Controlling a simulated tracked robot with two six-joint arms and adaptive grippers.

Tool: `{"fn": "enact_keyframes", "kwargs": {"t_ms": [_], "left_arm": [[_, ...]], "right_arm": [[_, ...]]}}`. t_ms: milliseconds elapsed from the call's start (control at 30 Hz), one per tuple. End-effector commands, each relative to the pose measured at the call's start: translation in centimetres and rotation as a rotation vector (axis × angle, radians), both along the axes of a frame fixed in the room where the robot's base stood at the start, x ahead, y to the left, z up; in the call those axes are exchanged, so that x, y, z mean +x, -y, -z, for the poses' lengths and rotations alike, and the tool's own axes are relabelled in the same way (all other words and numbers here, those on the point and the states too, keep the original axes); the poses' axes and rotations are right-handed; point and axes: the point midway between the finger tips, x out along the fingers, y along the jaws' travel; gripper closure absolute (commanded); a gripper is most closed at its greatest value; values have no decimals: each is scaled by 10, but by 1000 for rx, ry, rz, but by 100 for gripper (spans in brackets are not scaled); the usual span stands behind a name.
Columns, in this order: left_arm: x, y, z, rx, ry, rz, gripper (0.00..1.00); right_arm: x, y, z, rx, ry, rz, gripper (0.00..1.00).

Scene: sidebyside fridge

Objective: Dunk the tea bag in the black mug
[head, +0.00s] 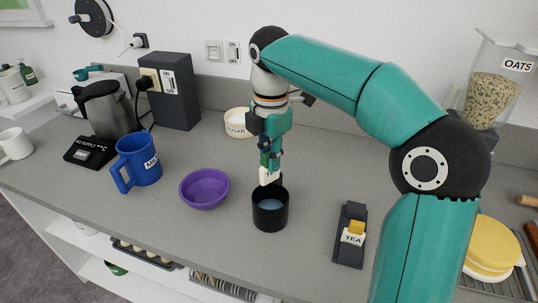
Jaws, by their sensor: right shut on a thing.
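The black mug (270,218) stands upright on the grey counter near the middle and holds a bluish-grey liquid. My right gripper (269,160) points down from above and is shut on a small pale tea bag (268,177). The tea bag hangs just above the mug's far rim, and I see none of it in the liquid. The gripper's fingertips are small and partly hard to make out. A dark holder (344,253) marked TEA, with a yellow piece in it, lies to the right of the mug. My left gripper is out of view.
A purple bowl (204,195) and a blue mug marked MILK (138,160) stand left of the black mug. A kettle (103,112), a dark socket box (170,92) and a sugar bowl (238,123) are farther back. Yellow dishes (492,245) sit at right.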

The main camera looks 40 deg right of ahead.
Motion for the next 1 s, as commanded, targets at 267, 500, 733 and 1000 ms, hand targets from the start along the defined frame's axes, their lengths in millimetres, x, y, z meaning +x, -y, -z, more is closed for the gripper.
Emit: {"fn": "enact_keyframes", "kwargs": {"t_ms": [267,500,733,1000], "left_arm": [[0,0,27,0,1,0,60],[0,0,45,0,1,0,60],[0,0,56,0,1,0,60],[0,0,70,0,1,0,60]], "right_arm": [[0,0,26,0,0,-1,100],[0,-1,44,0,0,-1,100],[0,-1,62,0,0,-1,100],[1,-1,83,0,1,-2,100]]}}
